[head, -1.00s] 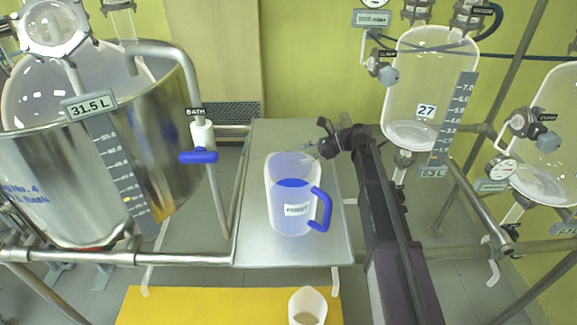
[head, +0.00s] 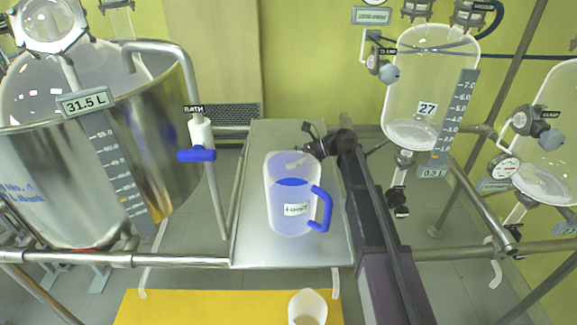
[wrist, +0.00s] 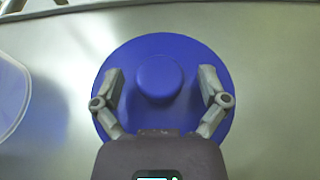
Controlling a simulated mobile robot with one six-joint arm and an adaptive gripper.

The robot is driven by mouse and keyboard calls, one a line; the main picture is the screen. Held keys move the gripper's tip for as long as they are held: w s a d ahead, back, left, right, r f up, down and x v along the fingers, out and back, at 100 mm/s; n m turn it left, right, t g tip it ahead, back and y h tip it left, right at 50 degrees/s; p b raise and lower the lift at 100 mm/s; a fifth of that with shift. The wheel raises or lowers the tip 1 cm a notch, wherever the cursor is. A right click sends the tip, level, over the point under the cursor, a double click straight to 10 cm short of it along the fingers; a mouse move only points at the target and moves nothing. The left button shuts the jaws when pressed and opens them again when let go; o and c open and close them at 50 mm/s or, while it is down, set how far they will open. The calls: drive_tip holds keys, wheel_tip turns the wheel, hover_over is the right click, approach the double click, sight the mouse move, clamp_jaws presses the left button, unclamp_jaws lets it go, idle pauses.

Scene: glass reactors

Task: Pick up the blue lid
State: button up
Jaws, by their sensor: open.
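The blue lid (wrist: 158,120) is a round flat disc with a raised round knob (wrist: 158,78) at its middle, seen in the wrist view lying on the metal table. My gripper (wrist: 161,82) is open above the lid, with one finger on each side of the knob. A gap shows between each finger and the knob, and nothing is held. In the head view my gripper (head: 304,146) is behind the clear jug, near the back of the table. The lid is not clearly seen there, as the jug stands in front.
The clear jug (head: 278,168) with blue liquid and a blue handle stands upright on the metal table (head: 258,252). It also shows at the wrist view's left edge (wrist: 12,92). A large steel bath (head: 150,130) stands left. Glass reactors (head: 432,75) stand right. A beaker (head: 307,304) stands in front.

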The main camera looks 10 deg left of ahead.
drive_tip(key=shift+c, duration=0.2)
drive_tip(key=c, duration=1.2)
drive_tip(key=shift+r, duration=0.15)
wheel_tip(320, 180, up, 10)
drive_tip(key=p, duration=1)
